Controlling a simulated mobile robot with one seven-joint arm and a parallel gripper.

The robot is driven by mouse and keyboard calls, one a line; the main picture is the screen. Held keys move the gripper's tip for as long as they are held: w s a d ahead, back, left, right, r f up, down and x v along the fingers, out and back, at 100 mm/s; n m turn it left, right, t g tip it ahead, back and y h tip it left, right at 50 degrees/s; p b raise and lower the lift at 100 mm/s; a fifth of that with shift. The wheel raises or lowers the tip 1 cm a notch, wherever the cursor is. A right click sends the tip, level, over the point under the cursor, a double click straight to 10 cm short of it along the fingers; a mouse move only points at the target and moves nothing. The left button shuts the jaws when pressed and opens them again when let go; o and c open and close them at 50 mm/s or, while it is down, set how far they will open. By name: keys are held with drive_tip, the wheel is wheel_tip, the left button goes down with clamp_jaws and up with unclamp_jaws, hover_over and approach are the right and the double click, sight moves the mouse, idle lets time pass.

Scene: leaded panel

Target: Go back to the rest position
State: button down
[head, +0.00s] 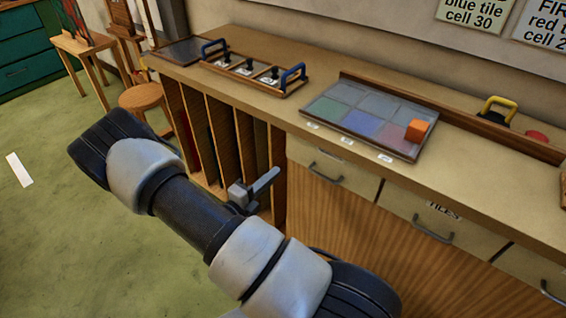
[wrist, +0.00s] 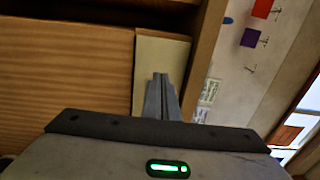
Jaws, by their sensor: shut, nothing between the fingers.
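My gripper (head: 254,188) is in front of the upright slots under the counter in the head view, below the counter top. In the wrist view its fingers (wrist: 160,97) are together with nothing between them. They show against a pale drawer front (wrist: 160,62) beside brown wood. My arm crosses the lower middle of the head view.
The counter (head: 300,118) holds a leaded panel (head: 345,119) with an orange block (head: 417,131) on its right corner. A wooden tray with blue handles (head: 254,72) stands further left. A stool (head: 146,97) and an easel stand at the left.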

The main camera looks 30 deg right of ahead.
drive_tip(key=shift+v, duration=1.55)
drive_tip(key=s+r+m+g+y, duration=0.3)
drive_tip(key=s+r+m+g, duration=0.3)
drive_tip(key=m, duration=0.5)
drive_tip(key=s+r+m+g+y, duration=0.3)
drive_tip(key=s+r+m+y, duration=0.15)
drive_tip(key=r+m, duration=0.5)
drive_tip(key=s+a+r+m+t+y, duration=0.4)
drive_tip(key=a+r+m, duration=0.25)
drive_tip(key=m, duration=0.35)
drive_tip(key=s+a+r+m+t+y, duration=0.3)
drive_tip(key=s+a+r+m+y, duration=0.15)
drive_tip(key=r+m, duration=0.35)
wheel_tip(320, 180, up, 19)
drive_tip(key=m+p, duration=0.2)
drive_tip(key=p, duration=1.8)
drive_tip(key=shift+w+a+t+y, duration=0.3)
drive_tip(key=shift+w+a+t, duration=0.1)
